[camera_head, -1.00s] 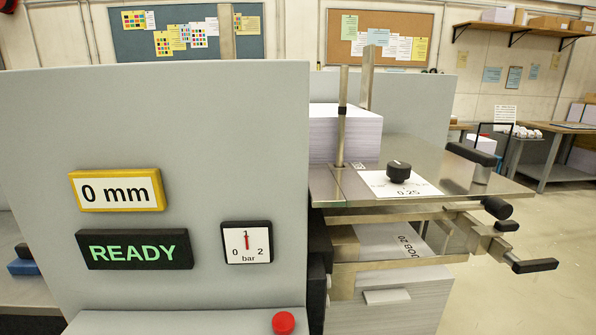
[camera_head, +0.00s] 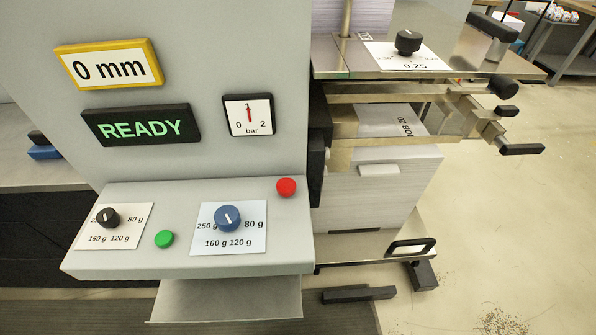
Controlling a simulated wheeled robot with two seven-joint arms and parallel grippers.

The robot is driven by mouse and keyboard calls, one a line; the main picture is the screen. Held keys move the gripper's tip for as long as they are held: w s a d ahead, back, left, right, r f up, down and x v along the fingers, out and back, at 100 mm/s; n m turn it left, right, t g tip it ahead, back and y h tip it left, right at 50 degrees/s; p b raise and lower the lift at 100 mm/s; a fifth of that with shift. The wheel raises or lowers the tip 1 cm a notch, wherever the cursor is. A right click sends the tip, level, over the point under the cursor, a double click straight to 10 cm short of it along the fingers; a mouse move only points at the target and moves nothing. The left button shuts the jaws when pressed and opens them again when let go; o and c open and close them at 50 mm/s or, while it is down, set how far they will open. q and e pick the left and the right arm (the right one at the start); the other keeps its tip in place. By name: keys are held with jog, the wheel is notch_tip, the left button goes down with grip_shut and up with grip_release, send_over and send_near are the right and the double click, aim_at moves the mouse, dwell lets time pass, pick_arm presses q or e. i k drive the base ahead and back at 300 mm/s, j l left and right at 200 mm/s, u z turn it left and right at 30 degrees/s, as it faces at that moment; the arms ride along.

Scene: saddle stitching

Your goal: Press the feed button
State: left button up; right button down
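A green button (camera_head: 164,239) sits on the sloped grey control panel (camera_head: 150,262), between two dials. A red button (camera_head: 286,187) sits near the panel's upper right corner. I see no label on either button. The black dial (camera_head: 108,218) on the left and the blue dial (camera_head: 228,217) on the right stand on white cards marked with paper weights. The display above reads READY (camera_head: 141,125). Neither of my grippers is in view.
A yellow-framed display (camera_head: 109,66) reads 0 mm, and a pressure gauge (camera_head: 248,115) points near 1 bar. Right of the panel stand a paper stack (camera_head: 375,187) and a metal table (camera_head: 460,60) with a black knob (camera_head: 407,42). Protruding black handles (camera_head: 521,149) stick out there.

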aim_at(164, 240)
jog(key=u, duration=1)
